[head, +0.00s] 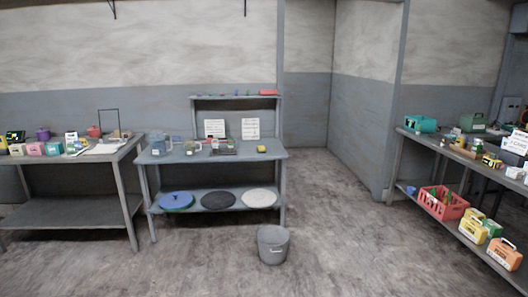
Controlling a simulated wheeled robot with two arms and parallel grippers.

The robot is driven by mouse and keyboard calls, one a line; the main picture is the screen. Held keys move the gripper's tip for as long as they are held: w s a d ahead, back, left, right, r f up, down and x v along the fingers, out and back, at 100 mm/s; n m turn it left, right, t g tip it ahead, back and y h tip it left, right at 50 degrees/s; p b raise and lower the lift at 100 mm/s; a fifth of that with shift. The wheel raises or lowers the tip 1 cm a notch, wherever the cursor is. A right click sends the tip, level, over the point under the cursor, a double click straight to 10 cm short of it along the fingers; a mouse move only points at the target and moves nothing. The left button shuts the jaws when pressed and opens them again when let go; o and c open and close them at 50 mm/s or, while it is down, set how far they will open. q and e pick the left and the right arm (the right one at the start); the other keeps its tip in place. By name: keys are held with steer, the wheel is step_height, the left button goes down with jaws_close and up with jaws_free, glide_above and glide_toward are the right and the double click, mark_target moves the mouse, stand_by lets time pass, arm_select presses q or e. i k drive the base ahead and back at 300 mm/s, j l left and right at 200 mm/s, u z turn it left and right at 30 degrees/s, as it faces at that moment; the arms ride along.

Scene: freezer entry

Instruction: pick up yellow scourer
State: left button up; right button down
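A small yellow object (262,149), which looks like the yellow scourer, lies on the right part of the middle table's top (274,156) in the head view. It is small at this distance, so its details are hard to tell. Nothing covers it. Neither of my grippers is in view.
A grey bucket (273,245) stands on the floor in front of the middle table's right side. Blue, black and white discs lie on its lower shelf. A left table (128,150) and a right shelf unit (395,155) hold many items. Open floor (340,215) lies between.

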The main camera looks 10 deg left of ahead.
mark_target(260, 150)
steer(key=u, duration=0.25)
steer(key=z, duration=2.55)
steer(key=u, duration=2.55)
steer(key=i+u, duration=0.25)
steer(key=i, duration=1.45)
steer(key=i+z, duration=0.1)
steer(key=i, duration=0.65)
steer(key=i+j, duration=0.2)
steer(key=i, duration=0.5)
steer(key=i+j+z, duration=0.15)
steer(key=i, duration=0.6)
